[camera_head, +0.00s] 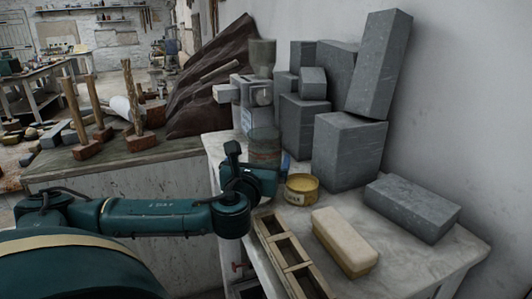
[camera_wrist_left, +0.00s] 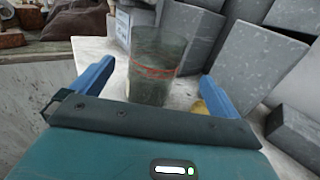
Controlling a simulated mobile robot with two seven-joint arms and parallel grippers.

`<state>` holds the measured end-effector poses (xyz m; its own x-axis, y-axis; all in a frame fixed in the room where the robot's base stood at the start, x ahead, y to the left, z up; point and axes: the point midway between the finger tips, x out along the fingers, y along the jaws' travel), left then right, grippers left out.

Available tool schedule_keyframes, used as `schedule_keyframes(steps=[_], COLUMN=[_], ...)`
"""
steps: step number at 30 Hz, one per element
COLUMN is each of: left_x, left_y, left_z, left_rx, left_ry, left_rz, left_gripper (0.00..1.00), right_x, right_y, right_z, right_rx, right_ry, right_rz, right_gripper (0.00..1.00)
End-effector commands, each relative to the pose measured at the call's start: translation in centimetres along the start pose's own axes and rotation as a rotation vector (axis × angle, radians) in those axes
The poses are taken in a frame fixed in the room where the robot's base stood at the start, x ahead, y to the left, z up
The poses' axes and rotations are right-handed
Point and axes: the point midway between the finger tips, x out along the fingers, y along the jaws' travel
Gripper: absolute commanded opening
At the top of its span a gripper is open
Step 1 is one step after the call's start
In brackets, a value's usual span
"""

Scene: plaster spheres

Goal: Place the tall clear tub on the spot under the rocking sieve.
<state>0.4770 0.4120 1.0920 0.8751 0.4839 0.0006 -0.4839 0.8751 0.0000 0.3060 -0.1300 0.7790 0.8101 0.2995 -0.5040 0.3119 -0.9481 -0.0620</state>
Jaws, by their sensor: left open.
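The tall clear tub (camera_wrist_left: 155,65) stands upright on the pale bench top, see-through with red lines around it. It also shows in the head view (camera_head: 264,144), partly hidden by my gripper. My left gripper (camera_wrist_left: 157,73) is open, with one blue finger on each side of the tub. I cannot tell whether either finger touches it. A grey machine (camera_head: 250,93) with a clear vessel on top (camera_head: 262,55) stands just behind the tub and looks like the rocking sieve. The spot under it is not clearly visible. My right gripper is not in view.
A yellow tin (camera_head: 301,189) stands close to the right of my gripper. A wooden frame (camera_head: 288,257) and a cream block (camera_head: 345,240) lie nearer. Grey blocks (camera_head: 349,150) stand along the wall, and one lies flat (camera_head: 412,207).

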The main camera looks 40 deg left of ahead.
Motion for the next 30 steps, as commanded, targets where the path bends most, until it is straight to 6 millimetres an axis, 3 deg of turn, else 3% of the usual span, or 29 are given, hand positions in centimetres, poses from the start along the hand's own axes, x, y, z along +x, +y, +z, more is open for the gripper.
schedule_keyframes(steps=[8,18,26,30], left_x=[2.5,6.9,7.2,7.2], left_y=[0.1,0.7,0.6,0.7], left_z=[0.0,-0.2,-0.3,-0.3], left_rx=[-0.001,-0.002,0.000,0.000], left_ry=[0.001,0.000,0.001,0.001], left_rz=[-0.001,0.000,-0.002,-0.002], left_gripper=[1.00,1.00,1.00,0.90], right_x=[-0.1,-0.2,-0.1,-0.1], right_y=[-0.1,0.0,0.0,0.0], right_z=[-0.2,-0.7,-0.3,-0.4], right_rx=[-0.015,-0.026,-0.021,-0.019], right_ry=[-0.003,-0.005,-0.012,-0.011], right_rz=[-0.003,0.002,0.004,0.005], right_gripper=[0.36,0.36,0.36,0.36])
